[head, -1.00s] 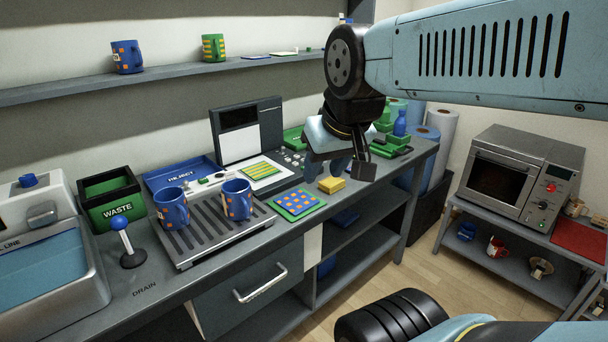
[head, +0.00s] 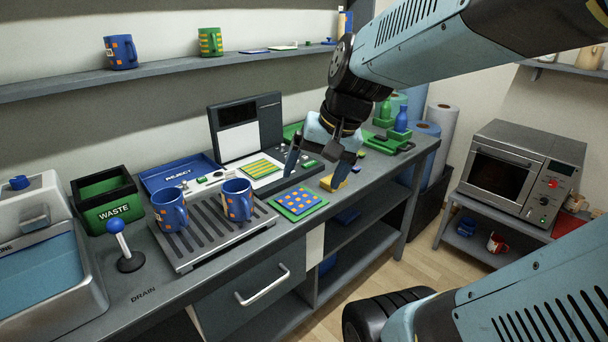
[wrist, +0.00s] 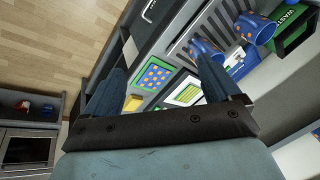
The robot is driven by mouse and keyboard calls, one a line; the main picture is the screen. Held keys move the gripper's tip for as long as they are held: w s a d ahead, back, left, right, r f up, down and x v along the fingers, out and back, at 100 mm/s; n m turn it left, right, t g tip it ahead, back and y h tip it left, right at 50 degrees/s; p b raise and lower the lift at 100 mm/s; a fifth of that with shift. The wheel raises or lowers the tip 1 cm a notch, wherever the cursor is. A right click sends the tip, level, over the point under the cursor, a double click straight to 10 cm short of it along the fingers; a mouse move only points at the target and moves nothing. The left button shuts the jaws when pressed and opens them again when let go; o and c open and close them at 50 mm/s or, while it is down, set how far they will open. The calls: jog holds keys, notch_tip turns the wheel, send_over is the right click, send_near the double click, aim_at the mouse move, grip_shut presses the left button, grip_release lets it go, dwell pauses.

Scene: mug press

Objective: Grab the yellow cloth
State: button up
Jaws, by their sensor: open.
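The yellow cloth (head: 333,184) looks like a small folded block on the grey counter, right of the blue-and-yellow patterned mat (head: 299,203). In the wrist view the cloth (wrist: 133,102) shows just inside the left finger. My gripper (head: 318,170) is open and empty, pointing down over the counter. In the head view its right finger overlaps part of the cloth, and its left finger is over the counter to the left. I cannot tell whether the right finger touches the cloth.
Two blue mugs (head: 237,200) stand on the slatted drain tray (head: 200,232) to the left. A machine with a green-and-yellow pad (head: 262,168) is behind the mat. A microwave (head: 520,172) is farther right.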

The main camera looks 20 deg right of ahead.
jog(key=shift+o, duration=0.8)
jog(key=w+d+f+m+y, duration=0.2)
jog(key=w+f+m+y, duration=0.2)
jog(key=w+m, duration=0.3)
jog(key=shift+w+f, duration=0.5)
jog(key=shift+f, duration=0.05)
jog(key=w+d+f+m+t+h, duration=0.1)
jog(key=w+d+f+m+t, duration=0.3)
jog(key=d+m, duration=0.35)
jog(key=w+d+f+m+t, duration=0.25)
jog(key=d+f+m, duration=0.35)
jog(key=d, duration=0.3)
jog(key=w+d+f+m+t+h, duration=0.1)
jog(key=w+d+f+m+t, duration=0.2)
jog(key=w+d+f+m, duration=0.35)
jog(key=shift+m, duration=0.4)
jog(key=x, duration=1.1)
jog(key=shift+w+r, duration=0.15)
jog(key=shift+g, duration=0.25)
jog(key=c, duration=0.8)
jog(key=shift+o, duration=0.2)
jog(key=shift+r, duration=0.1)
